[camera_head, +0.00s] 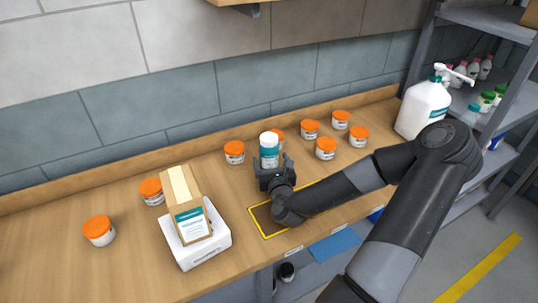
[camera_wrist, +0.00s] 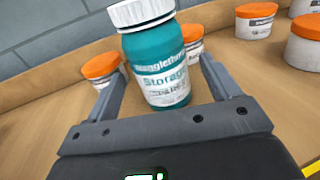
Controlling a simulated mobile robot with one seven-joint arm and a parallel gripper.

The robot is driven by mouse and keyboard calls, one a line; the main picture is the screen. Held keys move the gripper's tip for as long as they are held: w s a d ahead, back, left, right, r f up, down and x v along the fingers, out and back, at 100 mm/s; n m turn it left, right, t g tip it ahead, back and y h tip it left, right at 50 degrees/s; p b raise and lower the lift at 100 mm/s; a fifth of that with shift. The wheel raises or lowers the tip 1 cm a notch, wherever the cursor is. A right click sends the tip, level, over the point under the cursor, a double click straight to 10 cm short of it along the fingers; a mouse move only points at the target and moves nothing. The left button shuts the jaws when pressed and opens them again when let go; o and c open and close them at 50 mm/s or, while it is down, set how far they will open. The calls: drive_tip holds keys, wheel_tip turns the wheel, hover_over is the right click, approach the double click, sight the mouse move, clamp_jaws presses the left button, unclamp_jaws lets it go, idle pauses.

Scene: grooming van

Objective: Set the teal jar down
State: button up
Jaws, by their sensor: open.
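The teal jar (camera_head: 269,150) has a white lid and a white label band. It stands upright, or nearly so, at the middle of the wooden counter. In the wrist view the teal jar (camera_wrist: 157,60) is between the two fingers of my gripper (camera_wrist: 160,88), with some gap beside the fingers. My gripper (camera_head: 270,168) is open around the jar, on its near side. Whether the jar's base touches the counter is hidden by my gripper.
Several orange-lidded white jars stand near, including one (camera_head: 234,152) left of the teal jar and one (camera_head: 326,148) to its right. A white box with a brown packet (camera_head: 205,245) is at the left. A large white pump bottle (camera_head: 422,110) stands at the right.

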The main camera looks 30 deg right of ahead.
sight(268, 142)
drive_tip(key=x, duration=0.5)
drive_tip(key=shift+c, duration=0.5)
drive_tip(key=c, duration=1.1)
drive_tip(key=shift+r, duration=0.1)
drive_tip(key=shift+r, duration=0.45)
wheel_tip(268, 142, up, 3)
drive_tip(key=shift+r, duration=0.1)
drive_tip(key=s+d+r, duration=0.6)
drive_tip(key=s+d, duration=0.1)
drive_tip(key=s, duration=0.1)
drive_tip(key=shift+s+d+r, duration=0.3)
drive_tip(key=shift+s+r, duration=0.05)
drive_tip(key=shift+s, duration=0.05)
